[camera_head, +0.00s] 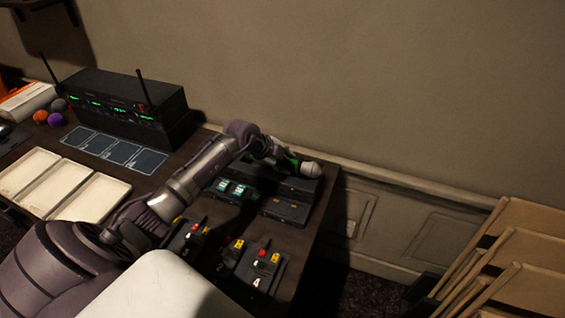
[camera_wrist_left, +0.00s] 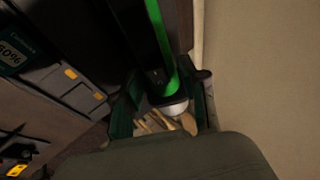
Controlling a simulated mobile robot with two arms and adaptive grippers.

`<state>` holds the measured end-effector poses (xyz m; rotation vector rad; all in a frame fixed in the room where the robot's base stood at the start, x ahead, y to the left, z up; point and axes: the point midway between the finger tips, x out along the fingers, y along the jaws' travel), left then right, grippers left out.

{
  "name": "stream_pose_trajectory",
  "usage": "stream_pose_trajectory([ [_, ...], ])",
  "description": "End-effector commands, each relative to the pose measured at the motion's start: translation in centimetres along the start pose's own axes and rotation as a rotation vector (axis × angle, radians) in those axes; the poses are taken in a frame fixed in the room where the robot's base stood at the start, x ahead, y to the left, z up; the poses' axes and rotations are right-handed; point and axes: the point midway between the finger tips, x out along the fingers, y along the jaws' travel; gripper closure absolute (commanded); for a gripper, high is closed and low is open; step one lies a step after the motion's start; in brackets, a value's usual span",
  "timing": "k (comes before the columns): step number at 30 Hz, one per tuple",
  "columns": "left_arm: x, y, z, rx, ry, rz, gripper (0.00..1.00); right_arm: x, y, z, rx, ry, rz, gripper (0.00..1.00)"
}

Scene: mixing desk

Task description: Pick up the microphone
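The microphone (camera_head: 311,169) has a dark body with a green band and a pale rounded head. In the head view it lies at the far right of the desk, over black units by the wall, and my left gripper partly hides it. In the left wrist view the microphone (camera_wrist_left: 173,108) runs down from the top, its head between the two fingers. My left gripper (camera_head: 276,154) is at the microphone. Its fingers (camera_wrist_left: 166,98) look apart, with a narrow gap beside the head. My right gripper is not in view.
A black rack with antennas (camera_head: 118,103) stands at the back of the desk. Pale trays (camera_head: 90,197) and dark cards (camera_head: 115,148) lie at left. Black units with coloured buttons (camera_head: 262,262) sit near the front right edge. Folded wooden chairs (camera_head: 510,255) stand at right.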

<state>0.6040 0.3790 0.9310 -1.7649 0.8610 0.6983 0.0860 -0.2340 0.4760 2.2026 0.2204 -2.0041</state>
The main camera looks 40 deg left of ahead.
Motion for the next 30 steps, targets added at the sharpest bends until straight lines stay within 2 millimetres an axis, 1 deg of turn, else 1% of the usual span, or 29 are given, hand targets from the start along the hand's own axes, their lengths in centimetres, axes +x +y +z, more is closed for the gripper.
stream_pose_trajectory([
  [1,0.0,0.0,0.0,0.0,0.0,0.0,0.7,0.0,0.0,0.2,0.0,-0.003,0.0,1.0],
  [6,0.0,0.0,0.0,0.0,0.0,0.0,0.98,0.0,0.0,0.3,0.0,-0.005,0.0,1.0],
  [7,0.0,0.0,0.0,0.0,0.0,0.0,1.0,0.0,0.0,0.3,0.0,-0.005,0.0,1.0],
  [16,-0.1,-0.1,-0.1,0.0,0.001,-0.003,1.0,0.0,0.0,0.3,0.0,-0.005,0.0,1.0],
  [20,-0.5,-0.5,-0.2,0.001,0.002,-0.005,1.0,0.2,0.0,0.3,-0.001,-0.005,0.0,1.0],
  [23,-1.2,-1.0,-0.5,0.003,0.002,-0.006,1.0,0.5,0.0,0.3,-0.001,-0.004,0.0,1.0],
  [27,-3.1,-2.3,-1.3,0.005,0.001,-0.008,1.0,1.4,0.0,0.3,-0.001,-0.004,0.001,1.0],
  [28,-3.6,-2.1,-1.7,0.007,0.002,-0.006,1.0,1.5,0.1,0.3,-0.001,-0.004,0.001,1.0],
  [30,-4.6,-1.2,-3.0,0.009,0.003,-0.004,1.0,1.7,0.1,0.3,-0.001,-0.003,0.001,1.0],
])
